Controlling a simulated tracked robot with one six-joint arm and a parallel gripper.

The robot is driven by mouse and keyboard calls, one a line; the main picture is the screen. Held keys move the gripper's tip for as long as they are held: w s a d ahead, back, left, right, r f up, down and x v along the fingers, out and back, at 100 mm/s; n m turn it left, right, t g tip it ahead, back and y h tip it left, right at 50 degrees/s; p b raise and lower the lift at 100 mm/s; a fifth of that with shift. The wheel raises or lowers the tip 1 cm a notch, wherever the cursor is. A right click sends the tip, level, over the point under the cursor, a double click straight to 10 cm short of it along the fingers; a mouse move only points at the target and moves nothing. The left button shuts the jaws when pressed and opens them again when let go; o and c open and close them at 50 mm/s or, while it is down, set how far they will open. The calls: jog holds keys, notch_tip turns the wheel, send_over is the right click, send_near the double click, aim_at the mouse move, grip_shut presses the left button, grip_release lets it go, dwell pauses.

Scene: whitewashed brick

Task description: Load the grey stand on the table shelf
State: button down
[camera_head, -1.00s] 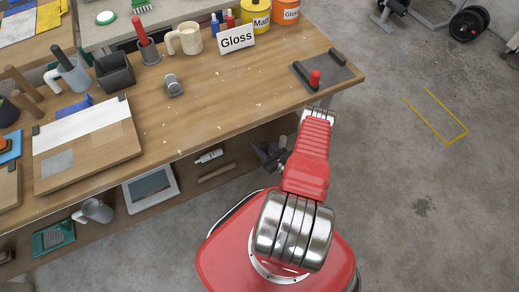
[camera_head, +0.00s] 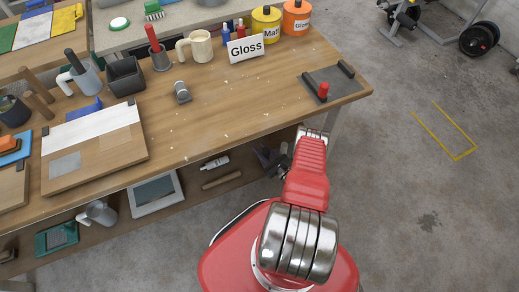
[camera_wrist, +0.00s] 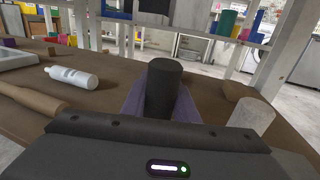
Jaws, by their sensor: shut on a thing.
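In the wrist view a dark grey cylinder (camera_wrist: 163,88) stands upright between the purplish fingers of my gripper (camera_wrist: 162,105), which is shut on it. It is at the level of the wooden shelf (camera_wrist: 105,100) under the table. Whether its base touches the shelf is hidden behind my gripper. In the head view my gripper (camera_head: 268,157) is at the table's front edge near the right end of the shelf, partly behind my arm; the cylinder cannot be made out there. I cannot tell for certain which thing is the grey stand.
A white bottle (camera_wrist: 72,77) and a wooden roller (camera_wrist: 28,99) lie left of my gripper on the shelf. A pale cylinder (camera_wrist: 252,116) and a brown block (camera_wrist: 234,91) stand to its right. The tabletop (camera_head: 240,110) overhangs the shelf. Open floor (camera_head: 420,215) lies right.

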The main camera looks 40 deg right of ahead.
jog(key=shift+f, duration=0.2)
jog(key=c, duration=1.3)
grip_release()
jog(key=shift+s, duration=0.1)
jog(key=s, duration=1.3)
jog(key=shift+s+a, duration=0.2)
jog(key=shift+s, duration=0.1)
